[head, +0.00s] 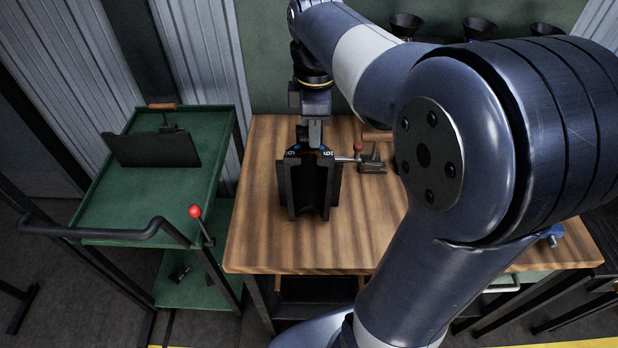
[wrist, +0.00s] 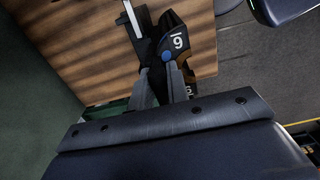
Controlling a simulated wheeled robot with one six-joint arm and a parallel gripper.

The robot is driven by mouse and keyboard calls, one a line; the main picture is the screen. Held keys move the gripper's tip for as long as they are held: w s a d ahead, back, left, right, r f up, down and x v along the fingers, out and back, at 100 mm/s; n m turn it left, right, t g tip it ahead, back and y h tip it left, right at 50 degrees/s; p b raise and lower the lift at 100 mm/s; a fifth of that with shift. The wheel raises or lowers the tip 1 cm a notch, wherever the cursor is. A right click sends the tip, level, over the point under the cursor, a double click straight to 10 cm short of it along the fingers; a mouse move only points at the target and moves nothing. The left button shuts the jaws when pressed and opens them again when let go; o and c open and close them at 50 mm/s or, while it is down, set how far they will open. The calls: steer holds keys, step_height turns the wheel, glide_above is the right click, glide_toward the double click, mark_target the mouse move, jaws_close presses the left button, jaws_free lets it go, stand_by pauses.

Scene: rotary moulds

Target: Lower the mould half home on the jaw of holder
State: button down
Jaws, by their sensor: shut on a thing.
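My gripper (head: 315,138) points down over the wooden workbench and is shut on the top of a dark mould half (head: 333,185). The number 19 and a blue dot show on the dark end faces at the top, left and right of the gripper. In the wrist view the fingers (wrist: 160,75) close beside a dark face (wrist: 178,35) marked 19 with a blue dot. A holder (head: 372,160) with a red-knobbed rod stands on the bench just right of the mould. Its jaw is hidden behind the dark pieces, so I cannot tell whether the mould half is seated.
A green cart (head: 150,205) stands left of the bench, with a dark plate-like piece (head: 152,148) on its top. A red-knobbed lever (head: 197,213) rises at the cart's right side. The bench's left front (head: 265,235) is clear. Dark funnel-like cups (head: 405,25) line the back.

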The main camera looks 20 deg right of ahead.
stand_by(0.3)
steer(key=shift+w+r+p, duration=0.1)
steer(key=shift+r+p, duration=0.2)
steer(key=shift+r, duration=0.15)
steer(key=shift+r+p, duration=2.1)
steer(key=shift+r, duration=0.3)
steer(key=shift+r+p, duration=0.85)
steer(key=shift+r, duration=1.9)
